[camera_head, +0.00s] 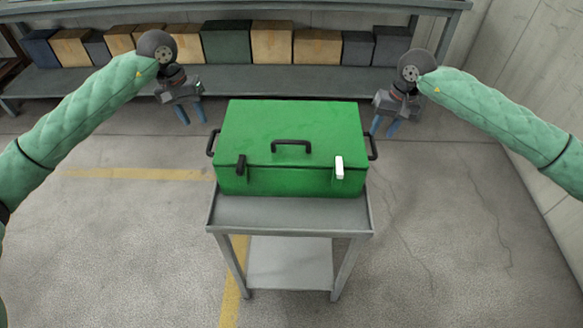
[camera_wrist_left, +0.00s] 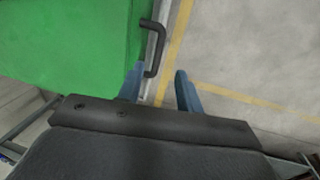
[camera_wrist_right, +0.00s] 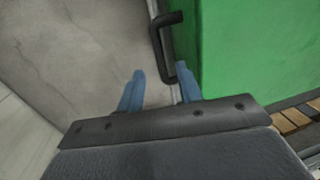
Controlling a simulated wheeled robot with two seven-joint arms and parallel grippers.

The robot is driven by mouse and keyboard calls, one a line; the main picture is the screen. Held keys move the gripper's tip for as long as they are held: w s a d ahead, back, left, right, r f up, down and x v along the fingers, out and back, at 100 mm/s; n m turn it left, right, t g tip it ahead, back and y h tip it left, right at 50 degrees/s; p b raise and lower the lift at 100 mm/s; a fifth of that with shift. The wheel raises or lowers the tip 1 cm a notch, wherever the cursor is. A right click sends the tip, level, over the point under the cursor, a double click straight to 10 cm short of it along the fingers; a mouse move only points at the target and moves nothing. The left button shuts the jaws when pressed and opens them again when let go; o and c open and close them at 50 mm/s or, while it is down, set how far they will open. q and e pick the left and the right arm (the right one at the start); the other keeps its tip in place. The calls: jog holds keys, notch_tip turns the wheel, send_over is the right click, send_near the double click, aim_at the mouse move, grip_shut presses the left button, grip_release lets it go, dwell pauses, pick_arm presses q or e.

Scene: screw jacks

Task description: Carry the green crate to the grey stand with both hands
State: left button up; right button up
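The green crate (camera_head: 290,130) sits closed on a grey two-level stand (camera_head: 290,212). It has a black handle on each short side, a black handle on the lid, and one black and one white latch in front. My left gripper (camera_head: 191,115) is open beside the crate's left side handle (camera_head: 213,142). In the left wrist view the handle's (camera_wrist_left: 153,48) near end lies between the spread fingers (camera_wrist_left: 160,82). My right gripper (camera_head: 384,126) is open beside the right side handle (camera_head: 372,147). In the right wrist view that handle (camera_wrist_right: 163,45) reaches between the open fingers (camera_wrist_right: 160,84). Contact cannot be told.
A long grey shelf (camera_head: 270,80) with several brown and dark boxes (camera_head: 272,42) stands along the back. Yellow lines (camera_head: 140,174) mark the concrete floor. The floor left and right of the stand is clear. A wall (camera_head: 535,80) is at the right.

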jog(key=shift+d+r, duration=0.2)
jog(key=shift+r, duration=0.85)
jog(key=shift+d+r, duration=0.15)
jog(key=shift+r, duration=0.9)
jog(key=shift+f, duration=0.1)
